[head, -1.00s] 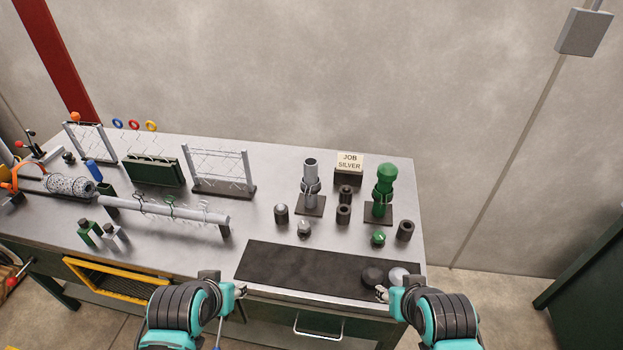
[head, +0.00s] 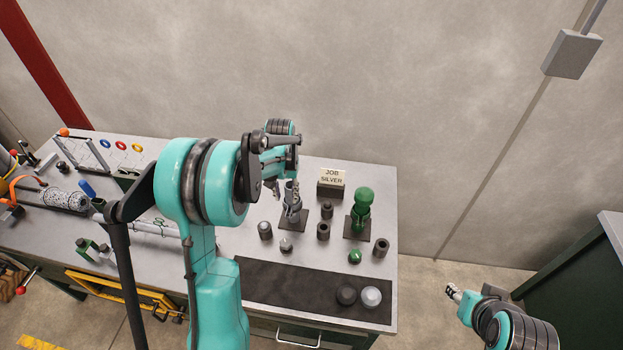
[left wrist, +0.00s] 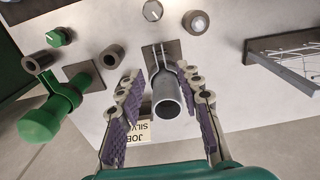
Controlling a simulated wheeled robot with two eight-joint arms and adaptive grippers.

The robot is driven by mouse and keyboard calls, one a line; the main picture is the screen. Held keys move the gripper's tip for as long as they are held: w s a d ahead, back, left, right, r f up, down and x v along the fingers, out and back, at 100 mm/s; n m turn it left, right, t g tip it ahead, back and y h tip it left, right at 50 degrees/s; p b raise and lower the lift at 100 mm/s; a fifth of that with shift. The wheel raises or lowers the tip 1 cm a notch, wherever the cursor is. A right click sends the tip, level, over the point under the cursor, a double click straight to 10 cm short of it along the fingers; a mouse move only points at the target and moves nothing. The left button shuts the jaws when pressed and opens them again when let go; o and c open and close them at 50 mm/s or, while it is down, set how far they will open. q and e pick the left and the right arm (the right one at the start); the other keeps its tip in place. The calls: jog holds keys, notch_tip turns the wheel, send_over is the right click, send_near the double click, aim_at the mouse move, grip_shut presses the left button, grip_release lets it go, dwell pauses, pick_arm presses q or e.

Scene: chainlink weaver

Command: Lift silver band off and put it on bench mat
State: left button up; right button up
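The silver post (head: 292,201) stands upright on a dark base plate with the silver band around it, partly hidden by my left gripper in the head view. The left wrist view shows the post's open end (left wrist: 167,106) and the silver band (left wrist: 182,68) behind it. My left gripper (head: 279,187) is above the post. Its purple-padded fingers (left wrist: 165,88) are open, one on each side of the post. I cannot tell whether they touch it. The dark bench mat (head: 270,284) lies along the front edge. My right gripper (head: 454,291) is off the bench's right side; its opening is unclear.
A green post (head: 361,209) with a green band stands to the right. The JOB SILVER sign (head: 332,178) is behind. Small dark cylinders and knobs stand around the posts. A black disc (head: 346,296) and a pale disc (head: 371,296) sit at the mat's right end.

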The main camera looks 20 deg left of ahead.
aim_at(289, 213)
pick_arm(q)
jog(key=shift+w+f, duration=0.15)
jog(key=shift+w, duration=0.05)
jog(key=shift+f, duration=0.3)
notch_tip(289, 213, down, 9)
jog(key=b, duration=0.7)
jog(key=shift+r, duration=0.1)
grip_shut()
